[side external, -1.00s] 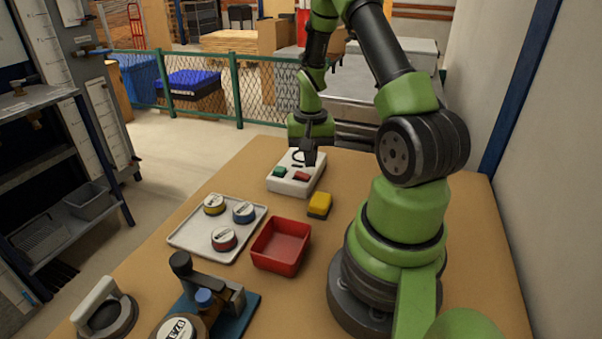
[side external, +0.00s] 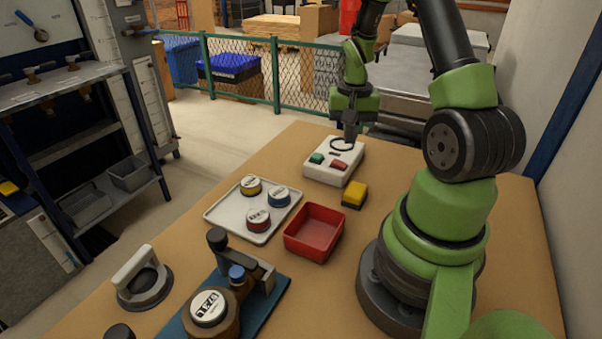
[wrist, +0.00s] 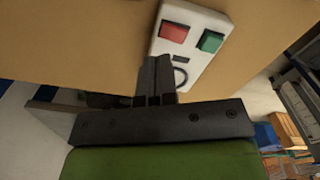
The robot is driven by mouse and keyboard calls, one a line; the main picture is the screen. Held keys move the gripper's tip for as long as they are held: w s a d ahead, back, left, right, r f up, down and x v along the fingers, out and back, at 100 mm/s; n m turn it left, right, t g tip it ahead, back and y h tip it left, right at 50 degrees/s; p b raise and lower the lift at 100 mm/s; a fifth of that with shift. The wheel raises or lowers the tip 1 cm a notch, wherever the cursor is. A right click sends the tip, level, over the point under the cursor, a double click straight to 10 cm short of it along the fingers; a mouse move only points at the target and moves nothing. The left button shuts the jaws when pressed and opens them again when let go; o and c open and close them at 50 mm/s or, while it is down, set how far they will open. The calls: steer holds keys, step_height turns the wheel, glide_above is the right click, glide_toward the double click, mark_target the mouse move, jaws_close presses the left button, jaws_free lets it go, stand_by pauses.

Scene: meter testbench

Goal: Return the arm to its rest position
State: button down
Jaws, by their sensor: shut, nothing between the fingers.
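My gripper (side external: 350,134) is shut and empty. It hangs over the far end of a white control box (side external: 345,176) with a green button (side external: 317,158) and a red button (side external: 339,164). In the wrist view the shut fingers (wrist: 156,80) overlap the end of the white box (wrist: 196,48), beside a dark ring mark. The red button (wrist: 173,33) and green button (wrist: 210,42) are uncovered there. I cannot tell whether the fingertips touch the box.
A yellow block (side external: 354,193), a red bin (side external: 315,250) and a white tray (side external: 228,226) with three round meters stand nearer. A testbench fixture (side external: 270,318) holds a meter (side external: 209,307). A handled round tool (side external: 145,287) lies left. A fence (side external: 305,85) stands beyond the table.

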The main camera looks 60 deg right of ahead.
steer(key=w+a+r+n+t, duration=0.1)
steer(key=a+r+n+t, duration=0.45)
steer(key=a+r, duration=1.25)
steer(key=s+a+r+n+t+y, duration=0.1)
steer(key=s+a+r+n+y, duration=0.1)
steer(key=s+a, duration=0.4)
steer(key=shift+s+a+r+n+t, duration=0.25)
steer(key=shift+r+n+t, duration=0.1)
steer(key=shift+n, duration=0.4)
